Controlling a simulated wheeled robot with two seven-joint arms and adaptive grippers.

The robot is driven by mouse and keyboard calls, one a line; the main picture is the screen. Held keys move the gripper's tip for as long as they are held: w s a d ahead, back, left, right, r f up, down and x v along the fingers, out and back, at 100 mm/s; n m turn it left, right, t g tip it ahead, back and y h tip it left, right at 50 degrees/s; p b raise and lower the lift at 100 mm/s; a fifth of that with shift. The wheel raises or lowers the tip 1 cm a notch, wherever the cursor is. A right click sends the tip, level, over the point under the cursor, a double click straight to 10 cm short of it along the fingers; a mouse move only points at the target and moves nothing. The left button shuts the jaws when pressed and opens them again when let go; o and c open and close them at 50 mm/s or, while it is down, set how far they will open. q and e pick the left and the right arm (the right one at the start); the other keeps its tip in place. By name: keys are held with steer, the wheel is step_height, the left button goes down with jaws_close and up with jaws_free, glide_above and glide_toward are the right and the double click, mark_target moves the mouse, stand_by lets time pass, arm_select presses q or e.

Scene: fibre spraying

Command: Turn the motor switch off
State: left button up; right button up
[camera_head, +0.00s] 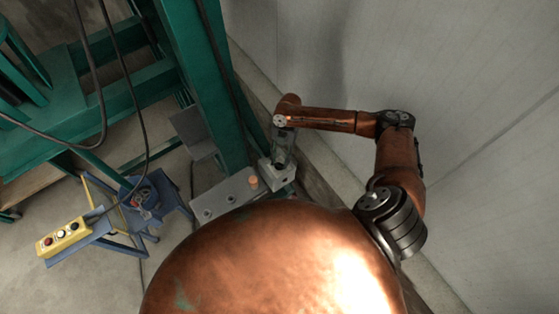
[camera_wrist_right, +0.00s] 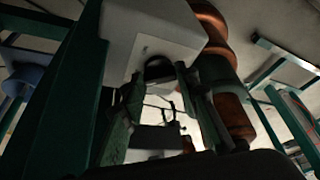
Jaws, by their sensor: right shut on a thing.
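The motor switch appears to be a pale grey box (camera_head: 277,177) beside the green post in the head view. In the right wrist view, the box (camera_wrist_right: 150,32) fills the top middle and carries a dark rounded knob (camera_wrist_right: 158,68). My right gripper (camera_head: 283,158) reaches down to the box from above in the head view. In the wrist view its fingers (camera_wrist_right: 160,78) stand on either side of the knob and are shut on it. The switch's on/off marking cannot be read. My left gripper does not show in either view.
A grey panel (camera_head: 222,198) with an orange knob (camera_head: 253,183) lies just left of the box. A green frame (camera_head: 212,75) rises beside it, and a pale wall (camera_head: 470,70) is on the right. A yellow button box (camera_head: 63,239) sits on a blue stand (camera_head: 128,242) at lower left.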

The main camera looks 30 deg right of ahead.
steer(key=o, duration=1.1)
steer(key=shift+o, duration=0.2)
steer(key=shift+r, duration=0.1)
steer(key=v, duration=1.1)
steer(key=shift+r, duration=0.4)
steer(key=shift+w, duration=0.1)
